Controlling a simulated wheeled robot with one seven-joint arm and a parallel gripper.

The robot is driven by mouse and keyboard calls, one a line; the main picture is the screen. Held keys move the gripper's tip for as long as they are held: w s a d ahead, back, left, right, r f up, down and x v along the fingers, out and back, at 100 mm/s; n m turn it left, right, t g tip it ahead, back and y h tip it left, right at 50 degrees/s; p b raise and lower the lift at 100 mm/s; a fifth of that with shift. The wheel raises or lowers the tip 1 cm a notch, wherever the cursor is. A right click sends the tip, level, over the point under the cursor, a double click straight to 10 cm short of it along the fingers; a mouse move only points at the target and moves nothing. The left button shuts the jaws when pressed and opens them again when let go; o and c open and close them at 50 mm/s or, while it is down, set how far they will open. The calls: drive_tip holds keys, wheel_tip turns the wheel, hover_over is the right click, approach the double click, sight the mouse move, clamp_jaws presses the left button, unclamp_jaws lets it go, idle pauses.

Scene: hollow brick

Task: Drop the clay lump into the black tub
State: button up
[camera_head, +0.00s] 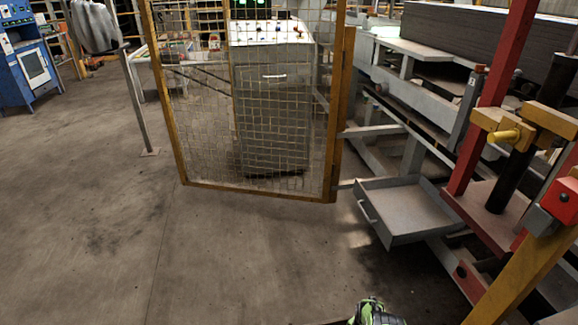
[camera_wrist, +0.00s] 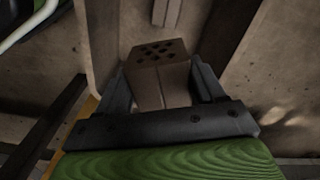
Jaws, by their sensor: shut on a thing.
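In the wrist view my gripper (camera_wrist: 160,82) has its two dark fingers on either side of a grey-brown block with holes (camera_wrist: 158,54) in its end face. The fingers are shut on this block. Its lower part is hidden by the gripper's dark crossbar. I cannot make out a separate clay lump in either view. No black tub can be told for certain in either view. In the head view only a green and black part of my arm shows at the bottom edge, and the fingers are not visible there.
A yellow-framed mesh panel (camera_head: 178,130) stands in front of a grey cabinet (camera_head: 272,110). An open grey drawer or tray (camera_head: 405,213) juts out at right, beside red and yellow machine frames (camera_head: 487,100). A thin post (camera_head: 133,100) stands at left. The floor (camera_head: 90,220) at left is clear.

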drive_tip(key=o, duration=1.2)
drive_tip(key=shift+o, duration=0.2)
drive_tip(key=shift+r, duration=0.15)
wheel_tip(320, 180, up, 16)
drive_tip(key=p, duration=0.8)
drive_tip(key=shift+f, duration=0.2)
